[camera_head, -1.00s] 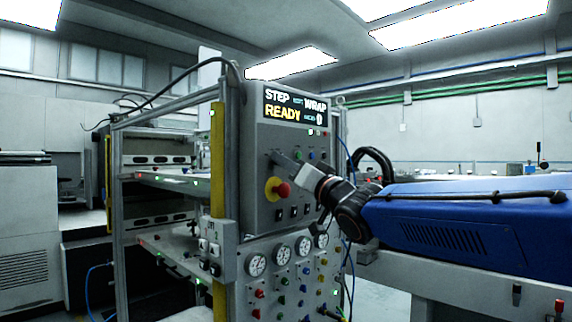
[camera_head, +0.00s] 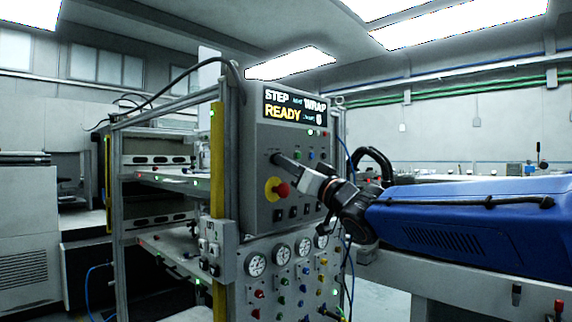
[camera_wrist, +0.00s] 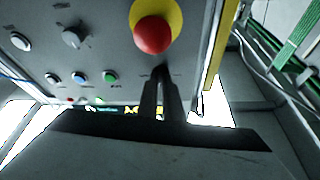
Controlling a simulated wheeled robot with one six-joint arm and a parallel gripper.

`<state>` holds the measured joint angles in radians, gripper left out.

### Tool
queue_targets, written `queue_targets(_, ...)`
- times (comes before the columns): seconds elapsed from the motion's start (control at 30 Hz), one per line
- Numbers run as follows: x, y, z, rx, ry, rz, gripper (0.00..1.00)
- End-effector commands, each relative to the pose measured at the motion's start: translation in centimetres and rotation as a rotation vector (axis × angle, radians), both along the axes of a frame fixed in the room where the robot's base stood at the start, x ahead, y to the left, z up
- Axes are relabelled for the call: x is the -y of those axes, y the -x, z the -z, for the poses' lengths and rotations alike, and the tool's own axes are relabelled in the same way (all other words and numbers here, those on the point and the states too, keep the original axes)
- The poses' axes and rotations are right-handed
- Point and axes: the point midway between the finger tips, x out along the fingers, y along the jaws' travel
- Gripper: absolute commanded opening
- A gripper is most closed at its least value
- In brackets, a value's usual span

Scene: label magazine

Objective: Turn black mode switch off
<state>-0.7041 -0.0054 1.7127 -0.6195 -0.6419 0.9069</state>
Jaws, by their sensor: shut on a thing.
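The grey control panel (camera_head: 254,140) carries a red emergency stop on a yellow disc (camera_head: 282,190). The stop also shows large in the wrist view (camera_wrist: 152,33), where the panel appears upside down. My gripper (camera_head: 277,158) reaches the panel just above the stop, at its left side. In the wrist view its two dark fingers (camera_wrist: 161,75) are close together with their tips at the panel face. They are shut on a small part there, which I take to be the black mode switch; the fingers hide it, so its angle cannot be told.
A display (camera_head: 295,106) reads STEP, WRAP and READY above the gripper. Blue (camera_wrist: 80,77) and green (camera_wrist: 110,76) buttons and a grey knob (camera_wrist: 75,36) sit beside the fingers. Gauges (camera_head: 255,264) and a yellow post (camera_head: 218,160) are close by.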

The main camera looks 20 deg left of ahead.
Motion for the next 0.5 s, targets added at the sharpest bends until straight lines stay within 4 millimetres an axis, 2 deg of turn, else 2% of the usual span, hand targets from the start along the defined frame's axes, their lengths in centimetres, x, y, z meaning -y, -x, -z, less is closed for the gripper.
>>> queue_targets(0.5, 0.23, -0.68, 0.12, 0.442, 0.185, 0.001, 0.00)
